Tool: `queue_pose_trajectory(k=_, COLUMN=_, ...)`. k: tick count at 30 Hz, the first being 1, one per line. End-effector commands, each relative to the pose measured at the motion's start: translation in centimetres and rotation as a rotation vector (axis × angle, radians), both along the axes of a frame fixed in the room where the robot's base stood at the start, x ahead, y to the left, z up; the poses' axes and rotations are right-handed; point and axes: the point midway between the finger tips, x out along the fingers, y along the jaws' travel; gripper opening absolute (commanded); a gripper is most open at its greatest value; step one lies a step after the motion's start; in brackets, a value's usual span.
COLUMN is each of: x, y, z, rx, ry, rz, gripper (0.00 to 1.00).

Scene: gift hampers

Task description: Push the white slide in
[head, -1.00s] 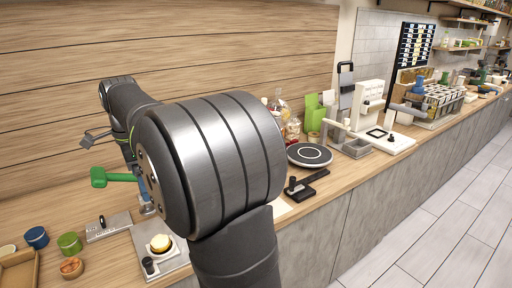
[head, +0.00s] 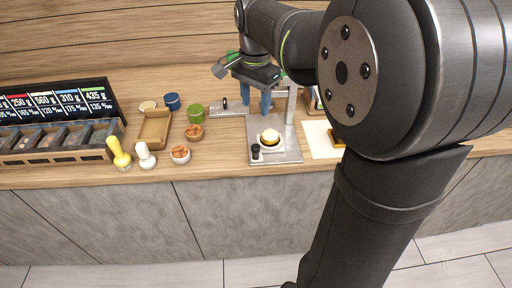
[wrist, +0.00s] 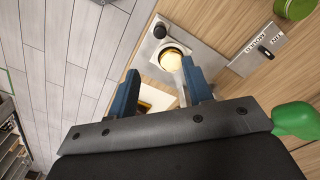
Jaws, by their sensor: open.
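My gripper (head: 253,103) points down with its blue fingers apart, behind the metal stand (head: 256,152). The wrist view shows the fingers spread, with nothing clearly held between them. The stand has a pale upright post, a black knob (head: 255,152) at its front corner, and a round white seat carrying a yellow-topped piece (head: 270,137). A pale flat plate (head: 228,108) with a small black knob lies to its left; it also shows in the wrist view (wrist: 262,48) with black lettering. I cannot tell for certain which pale part is the white slide.
A green cup (head: 195,112), blue cup (head: 172,102) and small bowls (head: 180,154) stand left of the stand. A white sheet (head: 320,140) lies right of the stand. My arm covers the right side of the head view.

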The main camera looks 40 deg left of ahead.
Motion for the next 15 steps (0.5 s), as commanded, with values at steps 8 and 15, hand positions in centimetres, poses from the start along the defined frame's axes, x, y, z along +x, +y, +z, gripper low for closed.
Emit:
queue_pose_trajectory(k=8, x=0.0, y=0.0, z=-4.2, rx=-0.004, ry=0.003, rz=0.002, gripper=0.46)
queue_pose_trajectory(k=15, x=0.0, y=-0.1, z=-9.5, rx=-0.005, ry=0.003, rz=0.001, gripper=0.46)
